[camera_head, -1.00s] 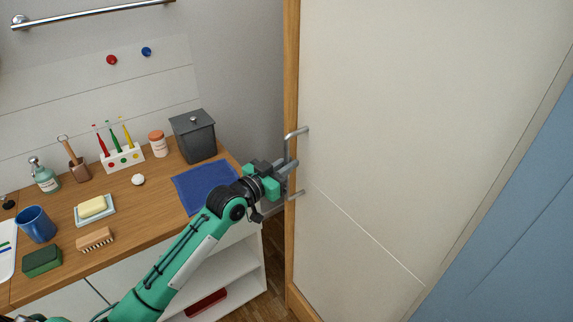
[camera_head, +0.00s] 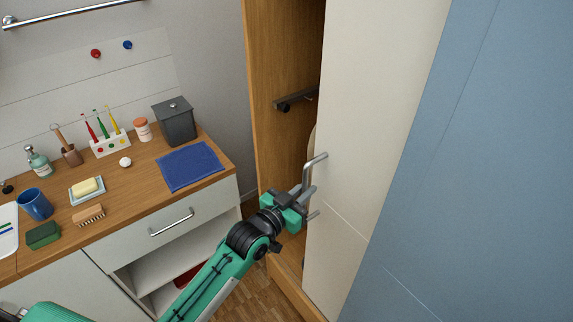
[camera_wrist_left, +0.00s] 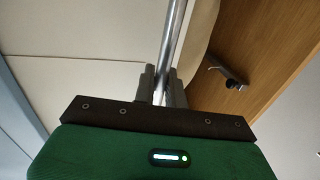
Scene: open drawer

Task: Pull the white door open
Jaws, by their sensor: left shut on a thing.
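The white door (camera_head: 375,120) of a tall wooden cabinet stands partly open in the head view, with the cabinet's inside showing at its left. Its metal bar handle (camera_head: 308,172) is near the door's left edge. My left gripper (camera_head: 303,197) is shut on the handle. In the left wrist view, the handle bar (camera_wrist_left: 172,42) runs up from between the two fingers (camera_wrist_left: 162,84), with the white door (camera_wrist_left: 90,90) to its left. My right gripper is not in view.
The wooden cabinet side (camera_head: 268,90) holds a dark metal fitting (camera_head: 290,101) inside. At left, a wooden counter (camera_head: 135,190) bears a blue cloth (camera_head: 190,166), a grey bin (camera_head: 175,122), a blue mug (camera_head: 35,204) and several small items. A blue wall panel (camera_head: 480,170) stands at right.

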